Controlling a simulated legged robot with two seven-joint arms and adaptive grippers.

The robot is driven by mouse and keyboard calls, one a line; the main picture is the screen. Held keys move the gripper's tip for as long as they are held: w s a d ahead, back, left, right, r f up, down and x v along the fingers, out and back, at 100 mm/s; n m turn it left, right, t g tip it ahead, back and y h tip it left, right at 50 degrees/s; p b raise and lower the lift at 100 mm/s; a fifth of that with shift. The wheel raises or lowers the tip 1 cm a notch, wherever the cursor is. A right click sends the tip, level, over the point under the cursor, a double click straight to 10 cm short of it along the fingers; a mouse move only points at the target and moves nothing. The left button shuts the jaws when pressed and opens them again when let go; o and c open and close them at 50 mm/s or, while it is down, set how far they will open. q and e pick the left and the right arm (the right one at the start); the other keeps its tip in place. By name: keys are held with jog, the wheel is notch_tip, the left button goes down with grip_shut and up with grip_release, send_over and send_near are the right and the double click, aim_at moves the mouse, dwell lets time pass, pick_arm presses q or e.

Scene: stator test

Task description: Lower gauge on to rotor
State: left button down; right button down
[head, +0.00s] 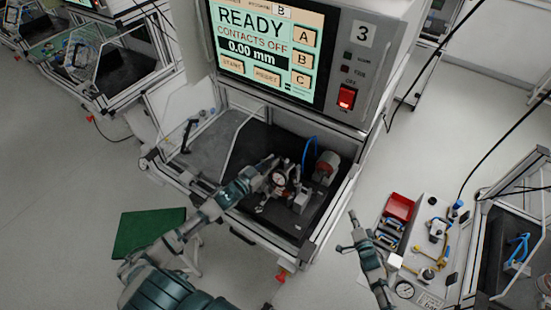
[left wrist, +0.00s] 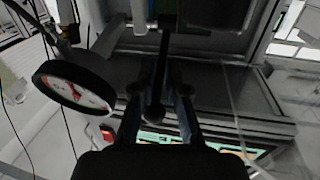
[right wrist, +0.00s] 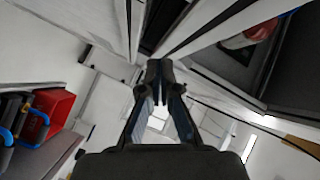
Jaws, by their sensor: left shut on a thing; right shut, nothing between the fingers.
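A round dial gauge (head: 279,177) with a white face and dark rim sits over the black bench of the test station. It shows large at the left of the left wrist view (left wrist: 76,90). My left gripper (head: 268,166) is beside the gauge, its fingers shut around a thin black lever with a ball end (left wrist: 155,112). A red-and-grey cylinder (head: 327,164), perhaps the rotor, stands right of the gauge. I cannot tell whether the gauge's tip touches the rotor. My right gripper (head: 352,229) is shut and empty outside the station; its fingertips meet in the right wrist view (right wrist: 158,68).
The station's screen (head: 262,45) reads READY, CONTACTS OFF, 0.00 mm. A clear guard panel (head: 242,135) stands left of the gauge. A blue cable (head: 310,148) runs behind it. A red bin (head: 399,206) and tools lie on a side bench at right. Floor between is clear.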

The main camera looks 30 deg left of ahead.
pick_arm(q)
jog(key=shift+d+f, duration=0.15)
jog(key=shift+f, duration=0.1)
pick_arm(e)
jog(key=a+r+n+g+y, duration=0.35)
jog(key=a+r, duration=0.55)
jog(key=r, duration=0.4)
jog(key=a+r+n+g+y, duration=0.2)
jog(key=a+r+y, duration=0.3)
jog(key=a+r, duration=0.65)
jog(key=s+a+g, duration=0.3)
jog(key=s+a, duration=0.2)
jog(key=a, duration=0.6)
jog(key=shift+s+n, duration=0.35)
jog(key=shift+s, duration=0.05)
jog(key=shift+s+a+f+g, duration=0.1)
jog(key=shift+a+f+g, duration=0.05)
jog(key=shift+g, duration=0.1)
